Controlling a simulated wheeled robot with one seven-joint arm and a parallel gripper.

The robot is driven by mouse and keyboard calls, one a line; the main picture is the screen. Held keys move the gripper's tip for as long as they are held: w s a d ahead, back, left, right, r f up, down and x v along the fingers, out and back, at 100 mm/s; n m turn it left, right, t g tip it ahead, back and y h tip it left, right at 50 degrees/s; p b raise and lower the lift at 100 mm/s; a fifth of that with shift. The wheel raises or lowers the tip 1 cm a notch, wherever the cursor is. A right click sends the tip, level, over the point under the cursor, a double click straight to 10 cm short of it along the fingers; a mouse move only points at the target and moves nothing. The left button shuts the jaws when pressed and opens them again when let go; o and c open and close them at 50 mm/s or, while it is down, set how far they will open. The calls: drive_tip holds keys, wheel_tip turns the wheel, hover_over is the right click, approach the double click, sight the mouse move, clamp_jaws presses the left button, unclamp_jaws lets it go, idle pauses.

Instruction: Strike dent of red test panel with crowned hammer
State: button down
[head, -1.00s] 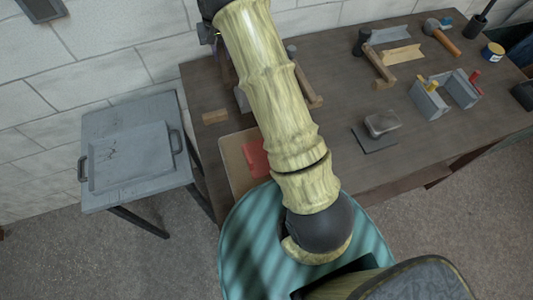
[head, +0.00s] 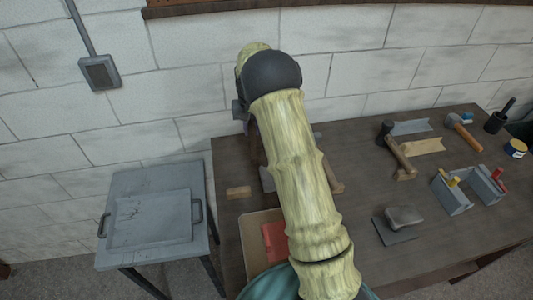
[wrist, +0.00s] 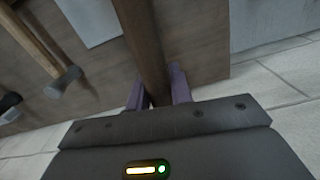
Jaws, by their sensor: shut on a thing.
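The red test panel (head: 274,240) lies on a tan board (head: 252,222) at the near left of the bench, partly hidden by my arm. Its dent cannot be made out. In the wrist view my gripper (wrist: 159,88) is shut, its purple fingers on either side of a brown wooden handle (wrist: 146,40). The head of this tool is out of sight, so I cannot tell whether it is the crowned hammer. In the head view my arm hides most of the gripper, which is raised near the wall behind the bench.
Another hammer (wrist: 62,82) lies on the bench. To the right are a mallet-like tool (head: 398,158), a grey caddy (head: 453,193), a metal block on a dark pad (head: 396,236) and a hammer (head: 464,131). A grey side table (head: 172,178) stands left. The wall is close behind.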

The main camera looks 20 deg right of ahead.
wheel_tip(320, 180, up, 5)
drive_tip(key=p, duration=0.3)
drive_tip(key=shift+w+r+p, duration=0.1)
drive_tip(key=shift+p, duration=0.2)
drive_tip(key=shift+s+r+p, duration=0.2)
drive_tip(key=shift+r+p, duration=0.4)
drive_tip(key=shift+r, duration=0.05)
drive_tip(key=shift+d+r+p, duration=0.1)
drive_tip(key=shift+r+p, duration=0.45)
drive_tip(key=shift+p, duration=0.05)
drive_tip(key=shift+f, duration=0.1)
